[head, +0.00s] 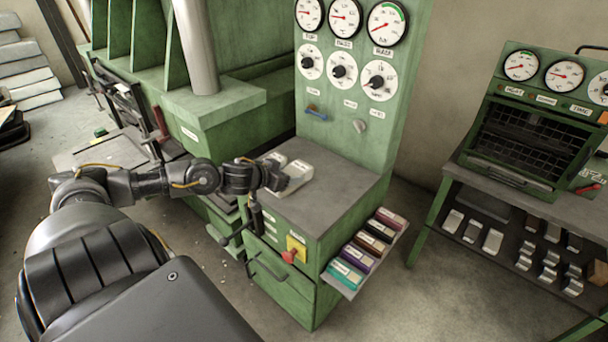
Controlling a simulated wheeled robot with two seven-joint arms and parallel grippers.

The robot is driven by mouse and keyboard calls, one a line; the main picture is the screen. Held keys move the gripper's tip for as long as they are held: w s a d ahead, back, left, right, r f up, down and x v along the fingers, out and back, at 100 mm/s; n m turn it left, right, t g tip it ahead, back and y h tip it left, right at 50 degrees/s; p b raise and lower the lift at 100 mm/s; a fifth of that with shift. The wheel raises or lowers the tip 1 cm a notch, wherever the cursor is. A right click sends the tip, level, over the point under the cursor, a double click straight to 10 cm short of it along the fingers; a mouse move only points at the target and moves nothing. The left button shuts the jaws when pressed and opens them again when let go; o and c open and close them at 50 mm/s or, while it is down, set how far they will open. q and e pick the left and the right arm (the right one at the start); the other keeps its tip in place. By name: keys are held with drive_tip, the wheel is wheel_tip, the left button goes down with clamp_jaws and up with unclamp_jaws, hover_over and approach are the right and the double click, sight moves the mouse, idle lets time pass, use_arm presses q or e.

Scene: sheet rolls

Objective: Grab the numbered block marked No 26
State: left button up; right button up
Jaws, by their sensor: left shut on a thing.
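My left gripper (280,182) reaches in from the left over the grey top of the green cabinet (338,192). It is shut on a pale block (298,174) at the left part of that top. A second pale block (273,159) lies just behind it, partly hidden by my gripper. I cannot read a number on either block, nor tell whether the held block is clear of the surface. My right gripper is not in view.
A sloped rack of coloured blocks (345,272) hangs on the cabinet's right side. A gauge panel (352,60) rises behind the top. At right, a shelf under the oven bench holds several pale blocks (492,240). The cabinet top's right side is clear.

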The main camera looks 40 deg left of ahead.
use_arm(q)
drive_tip(key=shift+s+a+r+p, duration=0.2)
drive_tip(key=shift+s+a+r, duration=0.15)
drive_tip(key=shift+s, duration=0.2)
drive_tip(key=shift+s+a+r+p, duration=0.15)
drive_tip(key=shift+s+a+r, duration=0.15)
drive_tip(key=shift+s, duration=0.25)
